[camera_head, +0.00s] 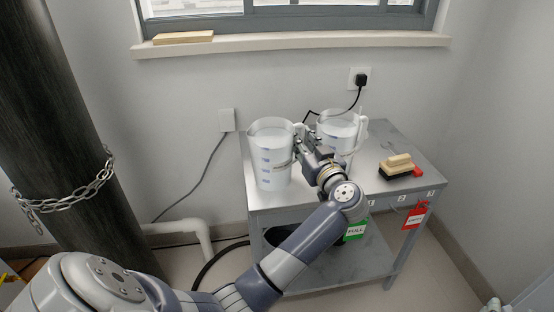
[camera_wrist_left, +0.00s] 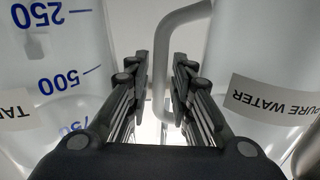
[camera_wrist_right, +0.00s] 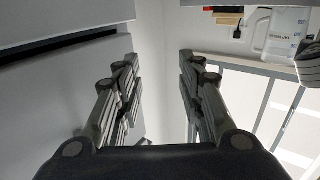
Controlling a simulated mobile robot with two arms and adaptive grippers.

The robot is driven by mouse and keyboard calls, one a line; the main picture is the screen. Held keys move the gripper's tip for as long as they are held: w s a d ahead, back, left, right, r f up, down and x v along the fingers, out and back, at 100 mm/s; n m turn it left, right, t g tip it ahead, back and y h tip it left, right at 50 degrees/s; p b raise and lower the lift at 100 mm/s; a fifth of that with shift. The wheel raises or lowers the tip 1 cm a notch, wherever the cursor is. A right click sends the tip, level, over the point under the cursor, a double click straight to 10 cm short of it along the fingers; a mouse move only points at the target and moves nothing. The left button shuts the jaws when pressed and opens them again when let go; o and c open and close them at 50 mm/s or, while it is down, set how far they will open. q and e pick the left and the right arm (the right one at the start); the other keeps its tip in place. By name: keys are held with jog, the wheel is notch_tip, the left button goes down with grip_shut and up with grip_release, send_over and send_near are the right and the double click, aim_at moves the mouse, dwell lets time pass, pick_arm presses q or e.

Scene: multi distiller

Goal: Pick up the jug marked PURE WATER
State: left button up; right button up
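The PURE WATER jug (camera_head: 268,150) is the left one of two clear jugs on the grey table; its label shows in the left wrist view (camera_wrist_left: 268,99), which is upside down. Its grey handle (camera_wrist_left: 162,62) faces the other jug. My left gripper (camera_head: 299,147) is between the jugs. In the left wrist view the left gripper (camera_wrist_left: 160,85) is open, with the handle between its fingers and small gaps beside it. My right gripper (camera_wrist_right: 156,92) is open and empty, away from the jugs.
The other jug (camera_head: 338,132), its label partly showing "TA", stands close on the right. A wooden-handled brush (camera_head: 398,166) lies right of it. The grey table (camera_head: 408,150) has a green FULL tag (camera_head: 355,231) and a red tag (camera_head: 415,216) at its front. A dark pillar (camera_head: 70,130) stands left.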

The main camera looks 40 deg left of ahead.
pick_arm(q)
jog(key=shift+w+a, duration=0.15)
jog(key=shift+a, duration=0.1)
grip_shut()
pick_arm(e)
jog(key=shift+r, duration=0.5)
pick_arm(q)
jog(key=shift+r, duration=0.15)
pick_arm(e)
jog(key=shift+a, duration=0.1)
jog(key=shift+f, duration=0.1)
